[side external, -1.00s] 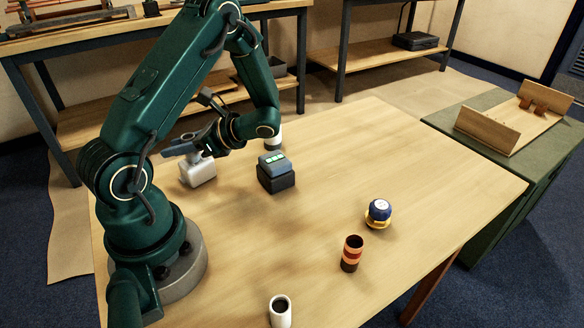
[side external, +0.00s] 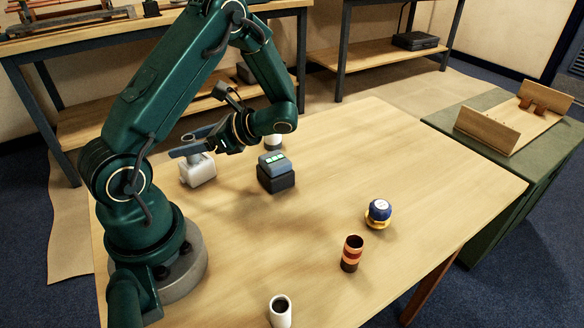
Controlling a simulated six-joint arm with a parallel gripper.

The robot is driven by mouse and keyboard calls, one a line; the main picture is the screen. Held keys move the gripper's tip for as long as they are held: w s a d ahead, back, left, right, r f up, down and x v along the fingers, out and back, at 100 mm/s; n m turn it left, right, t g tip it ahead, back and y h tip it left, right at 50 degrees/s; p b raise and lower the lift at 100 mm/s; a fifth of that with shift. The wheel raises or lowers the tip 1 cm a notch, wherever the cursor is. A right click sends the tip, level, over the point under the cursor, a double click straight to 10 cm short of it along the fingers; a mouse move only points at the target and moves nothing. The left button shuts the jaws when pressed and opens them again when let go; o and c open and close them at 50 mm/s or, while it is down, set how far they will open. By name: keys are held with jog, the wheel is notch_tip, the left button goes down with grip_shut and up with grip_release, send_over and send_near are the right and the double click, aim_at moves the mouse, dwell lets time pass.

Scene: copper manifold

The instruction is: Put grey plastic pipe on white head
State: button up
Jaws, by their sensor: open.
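The white head (side external: 198,173), a pale blocky piece, stands on the table just right of my arm's base. My gripper (side external: 177,146) is open and empty; its two grey fingers point left, apart, just above and behind the head in this view. Whether the lower finger touches the head cannot be told. No pipe is clearly grey. A whitish upright cylinder (side external: 274,143) stands at the back, its top hidden by my arm. A white open tube with a dark bore (side external: 280,317) stands at the front edge of the picture. I cannot tell which is the grey plastic pipe.
A dark block with a green-lit display (side external: 276,174) stands right of the head. A brown and orange banded cup (side external: 352,254) and a blue and yellow round piece (side external: 379,213) stand toward the right. A green side bench (side external: 500,205) holds a wooden rack. The table's middle and back right are clear.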

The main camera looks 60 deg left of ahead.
jog(key=v, duration=0.9)
jog(key=s+d+r+n+t+h, duration=0.1)
jog(key=d+r+n+t+h, duration=0.2)
jog(key=d+t, duration=0.4)
jog(key=s+d+r+n+t+h, duration=0.1)
jog(key=d+r+n+t+h, duration=0.1)
jog(key=d+n+t+h, duration=0.4)
jog(key=d+t, duration=0.2)
jog(key=d, duration=0.1)
jog(key=shift+d+r, duration=0.2)
jog(key=shift+r, duration=0.15)
